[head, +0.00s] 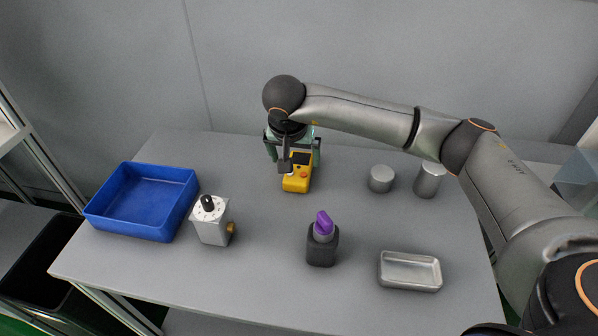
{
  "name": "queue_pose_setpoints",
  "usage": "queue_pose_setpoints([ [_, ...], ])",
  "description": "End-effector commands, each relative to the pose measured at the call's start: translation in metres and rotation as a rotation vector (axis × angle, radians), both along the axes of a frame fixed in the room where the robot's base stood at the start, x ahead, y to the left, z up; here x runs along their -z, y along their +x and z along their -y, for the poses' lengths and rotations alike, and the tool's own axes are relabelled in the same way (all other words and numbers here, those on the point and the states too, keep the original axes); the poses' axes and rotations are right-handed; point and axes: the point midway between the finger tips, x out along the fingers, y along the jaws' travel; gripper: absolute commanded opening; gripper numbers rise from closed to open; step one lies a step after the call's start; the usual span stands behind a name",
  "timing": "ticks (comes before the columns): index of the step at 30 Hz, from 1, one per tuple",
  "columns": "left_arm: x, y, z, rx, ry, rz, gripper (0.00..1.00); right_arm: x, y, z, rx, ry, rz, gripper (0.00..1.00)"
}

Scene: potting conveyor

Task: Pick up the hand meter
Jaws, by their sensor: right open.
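The hand meter (296,183) is a yellow handheld device with a dark screen and a small reddish button. It lies on the grey table toward the back middle. My right gripper (291,164) is over it, pointing down, with its fingers apart on either side of the meter's far part. The gripper is open; I cannot tell whether a finger touches the meter. The gripper and wrist hide part of the meter's far end. My left gripper is not in view.
A blue bin (140,236) stands at the left, beside a grey box with a black knob (211,228). A black holder with a purple top (322,246) stands front middle. A metal tray (410,287) and two metal cylinders (381,180) (429,182) are at the right.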

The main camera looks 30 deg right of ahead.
Motion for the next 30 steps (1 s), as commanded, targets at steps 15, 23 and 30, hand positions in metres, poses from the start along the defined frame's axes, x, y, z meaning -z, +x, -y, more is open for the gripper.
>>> queue_pose_setpoints([
  [15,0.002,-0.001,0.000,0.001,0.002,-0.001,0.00,0.057,0.018,0.016,0.000,0.002,-0.004,1.00],
  [23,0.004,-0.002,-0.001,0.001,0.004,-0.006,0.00,0.071,0.024,0.020,-0.001,0.003,0.001,1.00],
  [30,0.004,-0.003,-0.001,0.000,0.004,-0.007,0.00,0.070,0.024,0.020,-0.002,0.003,0.001,0.88],
])
